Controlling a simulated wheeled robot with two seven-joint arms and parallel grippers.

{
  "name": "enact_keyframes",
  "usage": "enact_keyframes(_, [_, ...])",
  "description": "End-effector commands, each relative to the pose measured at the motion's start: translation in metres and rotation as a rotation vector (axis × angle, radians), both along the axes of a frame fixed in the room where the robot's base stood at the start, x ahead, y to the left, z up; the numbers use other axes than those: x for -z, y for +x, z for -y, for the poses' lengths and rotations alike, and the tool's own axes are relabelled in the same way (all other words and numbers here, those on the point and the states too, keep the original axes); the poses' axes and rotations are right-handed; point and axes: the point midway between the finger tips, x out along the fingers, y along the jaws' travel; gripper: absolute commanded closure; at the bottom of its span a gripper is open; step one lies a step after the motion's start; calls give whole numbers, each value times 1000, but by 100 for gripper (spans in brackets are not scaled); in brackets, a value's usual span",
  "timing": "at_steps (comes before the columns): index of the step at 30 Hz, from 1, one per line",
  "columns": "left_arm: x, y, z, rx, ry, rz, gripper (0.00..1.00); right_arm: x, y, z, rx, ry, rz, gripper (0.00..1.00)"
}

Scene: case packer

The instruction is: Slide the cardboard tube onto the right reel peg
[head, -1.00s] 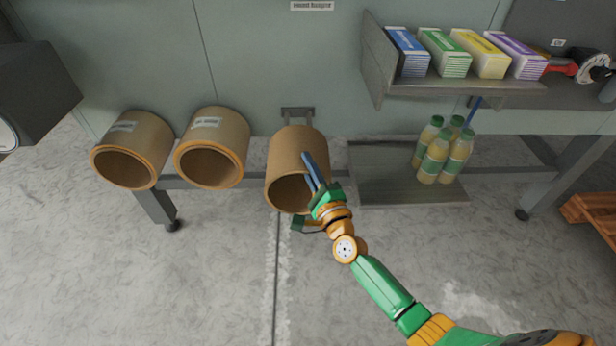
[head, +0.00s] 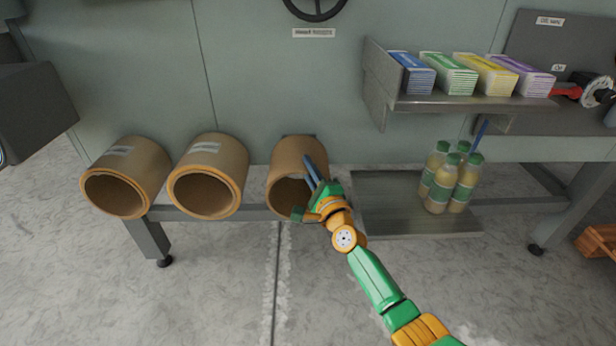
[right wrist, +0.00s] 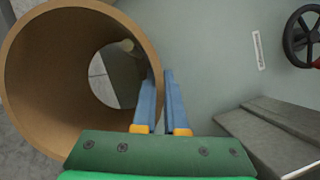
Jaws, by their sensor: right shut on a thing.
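The cardboard tube (head: 292,160) is the rightmost of three brown tubes in the head view, with its open end facing me. My right gripper (head: 312,178) is shut on the right side of its near rim. In the right wrist view the tube (right wrist: 40,75) fills the left side, one blue finger inside its wall and one outside. A short pale rod end, apparently the right reel peg (right wrist: 127,45), shows through the bore near the far opening's upper edge. How far it reaches into the tube cannot be told. My left gripper is not in view.
Two labelled tubes, the left (head: 130,165) and the middle (head: 215,160), hang beside it on the panel. A shelf with coloured cartons (head: 470,104) juts out at the upper right. Bottles (head: 437,190) stand on a low metal tray (head: 385,222). The floor in front is clear.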

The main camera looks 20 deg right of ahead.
Motion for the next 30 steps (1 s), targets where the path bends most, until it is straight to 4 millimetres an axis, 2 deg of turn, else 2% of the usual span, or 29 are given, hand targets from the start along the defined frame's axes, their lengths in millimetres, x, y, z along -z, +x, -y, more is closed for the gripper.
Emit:
enact_keyframes(25, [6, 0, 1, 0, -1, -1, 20, 4, 1, 0, 0, 0, 2, 100])
enact_keyframes(26, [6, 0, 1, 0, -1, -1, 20, 4, 1, 0, 0, 0, 2, 82])
enact_keyframes(27, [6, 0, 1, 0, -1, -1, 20, 4, 1, 0, 0, 0, 2, 72])
enact_keyframes(29, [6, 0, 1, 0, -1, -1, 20, 4, 1, 0, 0, 0, 2, 55])
enact_keyframes(30, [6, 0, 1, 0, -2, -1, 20, 4, 1, 0, 0, 0, 2, 55])
